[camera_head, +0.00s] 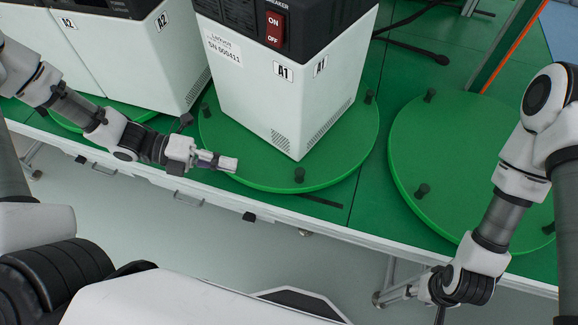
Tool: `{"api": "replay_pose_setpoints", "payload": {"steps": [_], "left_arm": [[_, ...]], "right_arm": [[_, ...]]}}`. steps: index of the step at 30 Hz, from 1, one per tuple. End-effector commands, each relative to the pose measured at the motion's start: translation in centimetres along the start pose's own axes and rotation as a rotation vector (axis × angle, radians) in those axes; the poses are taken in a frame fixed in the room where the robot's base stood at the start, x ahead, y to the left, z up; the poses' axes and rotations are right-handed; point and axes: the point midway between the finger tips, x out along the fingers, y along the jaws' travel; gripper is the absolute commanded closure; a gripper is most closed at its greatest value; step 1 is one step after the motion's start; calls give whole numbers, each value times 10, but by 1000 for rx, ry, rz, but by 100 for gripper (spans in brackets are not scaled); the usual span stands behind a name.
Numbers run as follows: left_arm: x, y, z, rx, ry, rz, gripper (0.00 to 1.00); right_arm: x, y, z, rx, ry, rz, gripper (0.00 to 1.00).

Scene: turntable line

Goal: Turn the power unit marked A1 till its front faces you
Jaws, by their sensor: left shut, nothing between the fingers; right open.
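The power unit marked A1 (250,95), white with a black top, stands upright on a green turntable (345,155). One corner points toward me. Its left visible face bears a red ON/OFF breaker, a serial label and an A1 label; the right visible face bears another A1 label and vents. My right gripper (439,312) is open, low in front of the table edge, far from the unit, and partly hidden.
A unit marked A2 (145,60) stands on another turntable (138,115) at the left. An empty turntable (440,130) with black pegs is at the right. Black pegs (299,175) rise from A1's turntable. A black cable (415,50) lies behind.

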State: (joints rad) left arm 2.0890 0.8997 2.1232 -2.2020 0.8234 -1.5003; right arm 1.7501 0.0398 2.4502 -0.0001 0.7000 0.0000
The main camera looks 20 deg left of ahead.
Motion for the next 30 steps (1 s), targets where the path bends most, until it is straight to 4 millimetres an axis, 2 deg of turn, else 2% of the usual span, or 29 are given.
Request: {"api": "replay_pose_setpoints", "payload": {"steps": [1,5,12,16,21,30], "left_arm": [[11,6,-2,-2,7,3,100],[39,7,-2,-5,10,6,100],[87,3,-2,-5,9,6,100],[108,-6,-2,-4,6,4,100],[122,-11,-1,-4,3,3,100],[124,-11,0,-5,-1,1,100]], "right_arm": [[11,0,0,0,0,0,55],[22,0,0,0,0,0,55],[27,0,0,0,0,0,55],[24,0,0,0,0,0,55],[22,0,0,0,0,0,55],[22,0,0,0,0,0,55]]}}
